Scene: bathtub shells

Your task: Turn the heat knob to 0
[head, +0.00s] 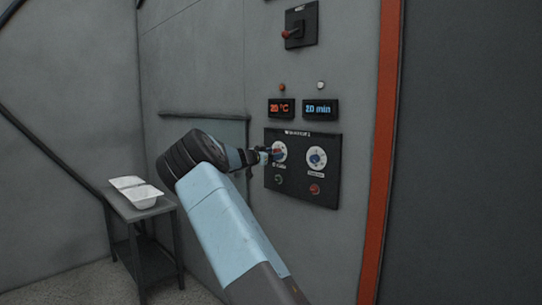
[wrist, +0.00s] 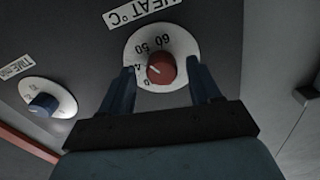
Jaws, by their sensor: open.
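The heat knob (wrist: 160,68) is red with a white pointer line and sits on a white numbered dial (wrist: 178,42) under a "HEAT °C" label. The wrist view shows it upside down. The dial also shows in the head view (head: 280,152), partly covered by my gripper. My gripper (wrist: 163,82) is open, with one blue finger on each side of the knob's lower part in the wrist view. I cannot tell whether the fingers touch the knob. The red display (head: 281,108) above the panel seems to read 39 °C, though its digits are blurred.
The blue time knob (wrist: 43,104) is beside the heat dial, on the same dark panel (head: 334,172). A green and a red button (head: 315,189) lie below. A blue display (head: 320,109) reads 20 min.

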